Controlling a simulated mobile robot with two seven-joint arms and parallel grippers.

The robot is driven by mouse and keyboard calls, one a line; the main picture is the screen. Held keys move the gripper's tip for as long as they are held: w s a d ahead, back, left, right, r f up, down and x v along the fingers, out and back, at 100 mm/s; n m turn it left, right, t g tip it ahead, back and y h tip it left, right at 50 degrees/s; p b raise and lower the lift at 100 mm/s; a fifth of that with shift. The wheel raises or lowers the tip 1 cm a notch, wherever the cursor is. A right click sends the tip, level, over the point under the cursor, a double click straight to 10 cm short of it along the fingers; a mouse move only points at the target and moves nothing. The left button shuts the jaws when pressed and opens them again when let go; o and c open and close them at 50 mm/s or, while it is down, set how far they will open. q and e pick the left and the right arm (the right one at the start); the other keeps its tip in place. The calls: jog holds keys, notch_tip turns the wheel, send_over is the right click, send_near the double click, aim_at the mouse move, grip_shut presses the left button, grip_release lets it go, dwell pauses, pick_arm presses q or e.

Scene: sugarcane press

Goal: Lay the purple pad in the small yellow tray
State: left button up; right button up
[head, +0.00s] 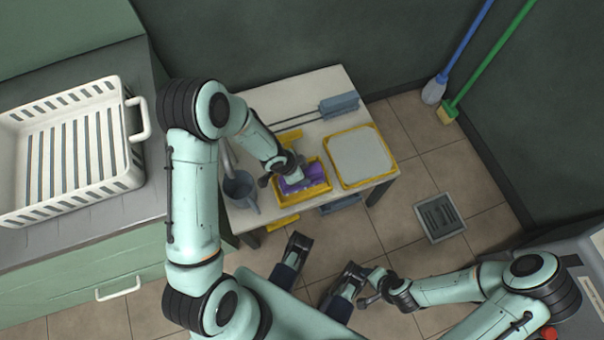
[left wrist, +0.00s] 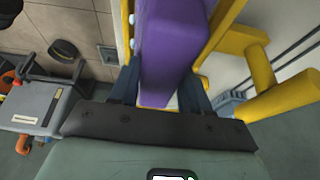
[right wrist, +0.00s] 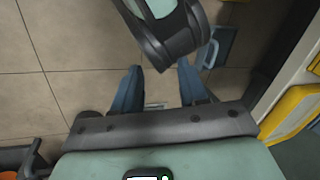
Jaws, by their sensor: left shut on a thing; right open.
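The purple pad (head: 302,178) shows in the head view at the small yellow tray (head: 278,202), on the white table. My left gripper (head: 285,166) is over the tray and shut on the pad. In the left wrist view the pad (left wrist: 167,55) stands on edge between the two fingers, with the tray's yellow walls (left wrist: 222,22) on both sides. Whether the pad touches the tray floor is hidden. My right gripper (right wrist: 160,88) is open and empty, away from the table; it also shows low in the head view (head: 362,290).
A larger yellow-rimmed tray (head: 391,165) with a grey inside lies to the right on the table. A grey-blue jug (head: 240,190) stands left of the small tray. A grey-blue block with rods (head: 340,105) lies behind. A white crate (head: 125,178) sits on the left counter.

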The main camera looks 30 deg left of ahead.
pick_arm(q)
notch_tip(320, 180, down, 4)
jog(key=shift+r+b, duration=0.1)
jog(key=shift+b, duration=0.6)
pick_arm(e)
jog(key=shift+w+d+f+t+h, duration=0.15)
jog(key=shift+w+d+f, duration=0.25)
jog(key=shift+w, duration=0.2)
jog(key=shift+w+d+f+t+h, duration=0.15)
jog(key=shift+w+d+f, duration=0.1)
jog(key=shift+w+f, duration=0.3)
pick_arm(q)
jog(key=o, duration=0.9)
pick_arm(e)
jog(key=shift+w, duration=0.2)
